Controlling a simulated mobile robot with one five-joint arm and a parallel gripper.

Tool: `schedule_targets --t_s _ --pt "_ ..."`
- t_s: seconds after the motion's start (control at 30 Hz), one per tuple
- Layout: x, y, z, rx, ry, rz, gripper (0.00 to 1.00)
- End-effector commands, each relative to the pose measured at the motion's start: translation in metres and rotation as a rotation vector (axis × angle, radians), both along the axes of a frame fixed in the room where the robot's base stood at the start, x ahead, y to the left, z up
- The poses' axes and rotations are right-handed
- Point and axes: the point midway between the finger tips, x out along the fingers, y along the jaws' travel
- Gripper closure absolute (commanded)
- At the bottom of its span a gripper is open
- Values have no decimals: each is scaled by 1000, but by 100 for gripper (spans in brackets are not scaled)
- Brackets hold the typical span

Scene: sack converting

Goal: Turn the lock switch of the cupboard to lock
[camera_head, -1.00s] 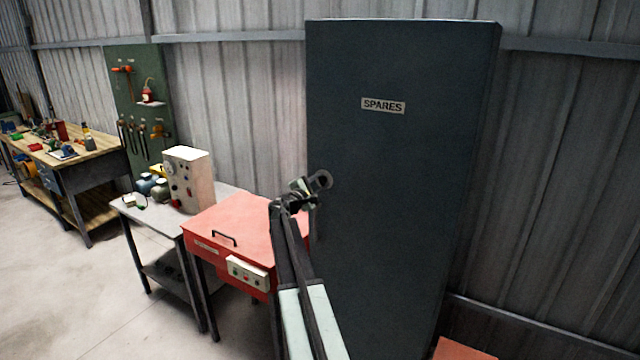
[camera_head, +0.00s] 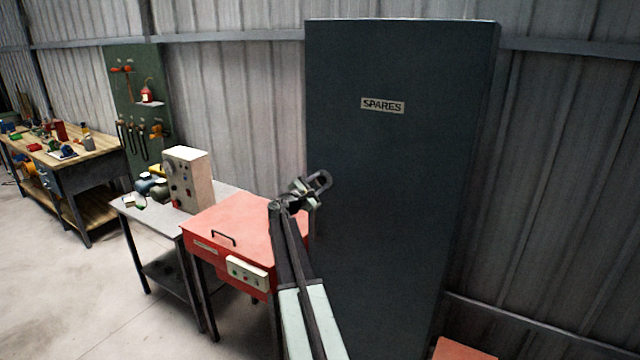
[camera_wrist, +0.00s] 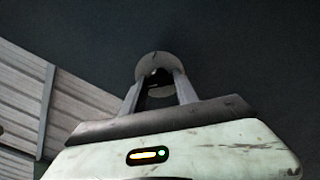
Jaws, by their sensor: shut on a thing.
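The cupboard (camera_head: 410,190) is a tall dark blue-grey cabinet with a SPARES label (camera_head: 383,106) on its shut front. My gripper (camera_head: 320,181) is at the left side of its front, about mid-height, and hides the lock from the head view. In the wrist view the lock switch's round grey plate (camera_wrist: 153,62) is on the dark door, straight ahead of my fingers. My gripper (camera_wrist: 157,84) is shut on the switch, with both fingertips reaching the plate's lower part. The switch's grip is mostly hidden between the fingers, so its angle is hard to read.
A red machine with a handle (camera_head: 245,220) stands left of the cupboard, close beside my arm. Beyond it are a grey table with a control box (camera_head: 188,180) and a wooden workbench (camera_head: 60,150). Corrugated wall is behind. An orange-red object (camera_head: 460,350) shows bottom right.

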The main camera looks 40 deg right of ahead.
Motion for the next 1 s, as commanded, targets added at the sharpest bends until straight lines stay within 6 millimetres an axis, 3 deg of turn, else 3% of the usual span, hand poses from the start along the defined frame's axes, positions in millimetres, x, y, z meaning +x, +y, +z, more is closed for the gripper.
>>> schedule_targets --t_s 0.03,0.1,0.53,0.83,1.0 --pt "3 0 3 -8 5 6 62" --pt "3 0 2 -7 4 6 43" --pt "-1 8 1 -3 1 3 43" --pt "-13 61 1 -4 2 6 43" --pt "-16 76 1 -4 3 4 43"
